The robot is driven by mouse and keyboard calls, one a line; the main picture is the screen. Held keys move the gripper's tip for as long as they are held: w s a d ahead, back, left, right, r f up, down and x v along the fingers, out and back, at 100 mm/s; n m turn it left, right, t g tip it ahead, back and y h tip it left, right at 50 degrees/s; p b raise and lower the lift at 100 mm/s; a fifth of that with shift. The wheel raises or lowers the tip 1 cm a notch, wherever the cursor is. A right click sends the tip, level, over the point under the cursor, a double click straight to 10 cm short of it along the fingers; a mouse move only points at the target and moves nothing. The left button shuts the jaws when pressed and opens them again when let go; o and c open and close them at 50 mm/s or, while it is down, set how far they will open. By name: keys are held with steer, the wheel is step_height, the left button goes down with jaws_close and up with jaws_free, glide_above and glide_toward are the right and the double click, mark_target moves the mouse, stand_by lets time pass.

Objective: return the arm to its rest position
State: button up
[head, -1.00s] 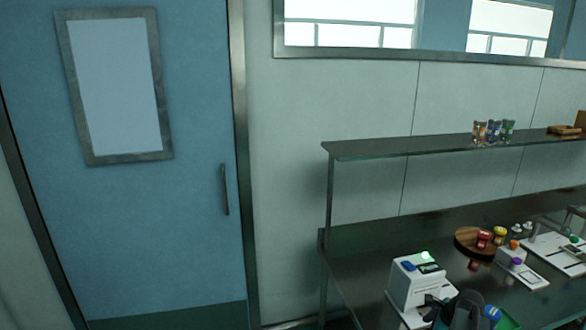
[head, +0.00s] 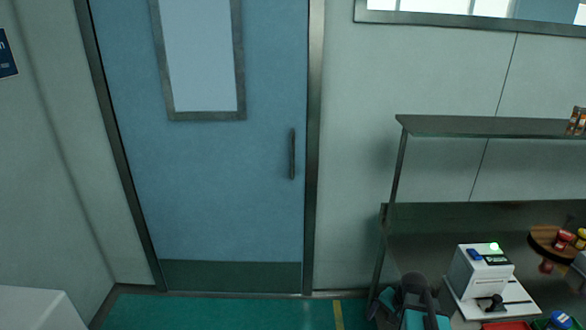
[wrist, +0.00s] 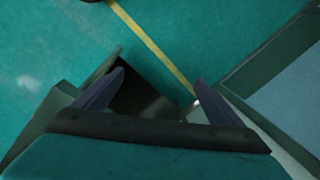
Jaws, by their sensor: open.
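My gripper (wrist: 158,78) shows in the wrist view with its two dark fingers apart and nothing between them. It points down over the green floor (wrist: 220,40). In the head view, dark and teal parts of my arm show at the bottom, just left of a white boxy device; the fingertips cannot be made out there.
The white device (head: 470,274) with a green light stands on a dark metal bench (head: 430,225) under a shelf (head: 480,126). A round wooden board (head: 541,238) with small jars is at right. A closed blue door (head: 225,190) is at left, with clear floor (head: 215,312) before it.

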steer(key=s+a+f+n+g+h, duration=0.15)
steer(key=s+a+n, duration=0.25)
steer(key=a+n, duration=0.8)
steer(key=s+a+f+m+g+b, duration=0.1)
steer(key=s+f+g+b, duration=0.4)
steer(key=s+f, duration=2)
step_height(320, 180, down, 4)
steer(key=b, duration=0.5)
steer(key=shift+s+a+m, duration=0.25)
steer(key=shift+a+m, duration=0.05)
